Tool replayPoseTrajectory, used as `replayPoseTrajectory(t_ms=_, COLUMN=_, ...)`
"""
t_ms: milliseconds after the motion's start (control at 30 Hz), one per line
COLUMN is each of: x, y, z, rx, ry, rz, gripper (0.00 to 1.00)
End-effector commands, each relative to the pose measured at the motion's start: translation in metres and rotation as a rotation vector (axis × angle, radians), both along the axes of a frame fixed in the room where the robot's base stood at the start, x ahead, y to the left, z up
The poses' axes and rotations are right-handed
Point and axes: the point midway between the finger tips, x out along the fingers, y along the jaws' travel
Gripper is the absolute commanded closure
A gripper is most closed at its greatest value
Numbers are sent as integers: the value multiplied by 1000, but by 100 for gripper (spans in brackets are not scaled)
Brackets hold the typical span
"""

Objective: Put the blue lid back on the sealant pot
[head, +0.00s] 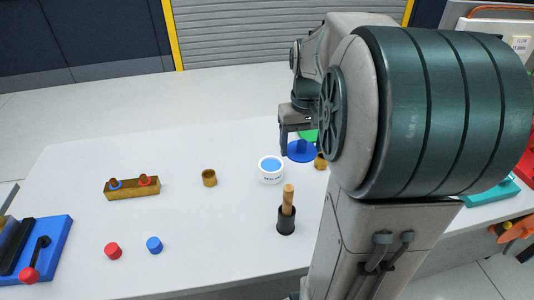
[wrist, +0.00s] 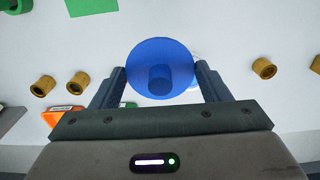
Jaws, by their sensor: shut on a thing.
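The blue lid (head: 301,152) is a round disc with a short knob on top. In the wrist view the lid (wrist: 160,54) sits between the two fingers of my gripper (wrist: 160,72), which are shut on it at opposite sides of its rim. In the head view my gripper (head: 297,136) is at the back right of the sealant pot (head: 271,177), a white round tub with a light blue top surface. The lid is apart from the pot there. In the wrist view a sliver of a white round shape shows behind the lid; most of it is hidden.
A dark cup with a wooden-handled tool (head: 286,222) stands in front of the pot. A brass ring (head: 209,178) is to its left, another (head: 320,162) to the lid's right. A wooden block (head: 133,190) and red (head: 113,251) and blue (head: 154,245) pieces lie farther left. My arm hides the right side.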

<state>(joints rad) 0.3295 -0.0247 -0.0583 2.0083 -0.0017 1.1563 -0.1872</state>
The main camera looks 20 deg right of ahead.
Motion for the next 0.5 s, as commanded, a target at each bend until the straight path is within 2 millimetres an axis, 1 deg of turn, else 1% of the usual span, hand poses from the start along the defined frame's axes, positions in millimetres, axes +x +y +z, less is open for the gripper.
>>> replayPoseTrajectory(t_ms=100, x=24, y=10, z=-16, rx=2, ry=7, rz=2, gripper=52)
replayPoseTrajectory(t_ms=300, x=63, y=26, z=-40, rx=2, ry=5, rz=1, gripper=52)
replayPoseTrajectory(t_ms=400, x=78, y=33, z=-51, rx=2, ry=4, rz=1, gripper=52)
replayPoseTrajectory(t_ms=500, x=88, y=37, z=-57, rx=1, ry=2, rz=1, gripper=52)
